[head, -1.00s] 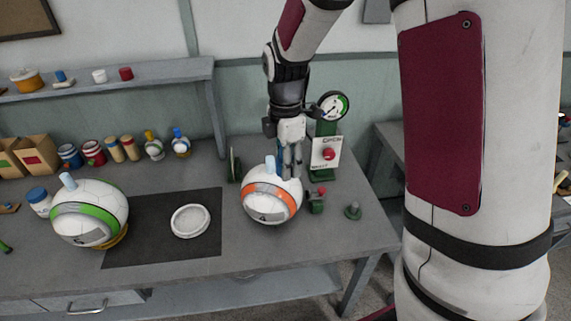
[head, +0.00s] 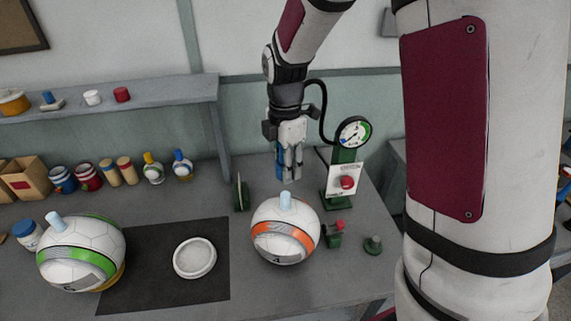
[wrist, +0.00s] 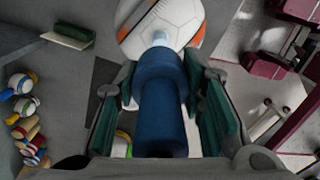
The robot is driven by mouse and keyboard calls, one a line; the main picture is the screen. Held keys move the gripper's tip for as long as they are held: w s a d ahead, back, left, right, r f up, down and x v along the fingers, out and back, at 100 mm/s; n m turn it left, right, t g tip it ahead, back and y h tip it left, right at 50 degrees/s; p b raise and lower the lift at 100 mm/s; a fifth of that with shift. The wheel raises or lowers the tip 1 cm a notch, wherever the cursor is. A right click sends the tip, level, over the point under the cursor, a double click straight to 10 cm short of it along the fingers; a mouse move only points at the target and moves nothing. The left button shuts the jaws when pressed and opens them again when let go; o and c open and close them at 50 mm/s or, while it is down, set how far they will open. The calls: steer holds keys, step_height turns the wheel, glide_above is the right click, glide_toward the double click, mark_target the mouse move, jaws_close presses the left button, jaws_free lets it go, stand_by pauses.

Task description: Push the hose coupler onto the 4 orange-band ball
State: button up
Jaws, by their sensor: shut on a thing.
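The orange-band ball (head: 286,230), marked 4, sits on the table at the centre right, with a pale blue valve stem (head: 286,201) pointing up. My gripper (head: 289,175) is shut on the blue hose coupler (wrist: 160,115) and holds it above and just behind the ball. In the wrist view the coupler's far end lies close to the pale stem (wrist: 160,39) on the ball (wrist: 168,20). I cannot tell whether they touch there; in the head view they look apart. A black hose (head: 322,105) runs from near my gripper to the gauge.
A green stand with a gauge (head: 354,133) and a red button (head: 347,182) is right of my gripper. Small green fixtures (head: 335,236) are right of the ball.

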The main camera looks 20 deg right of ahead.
mark_target(286, 194)
stand_by(0.3)
steer(key=shift+f+b, duration=0.5)
steer(key=shift+f, duration=2.4)
steer(key=shift+f, duration=2.1)
steer(key=o, duration=1.2)
step_height(286, 194, up, 12)
steer(key=shift+f, duration=0.1)
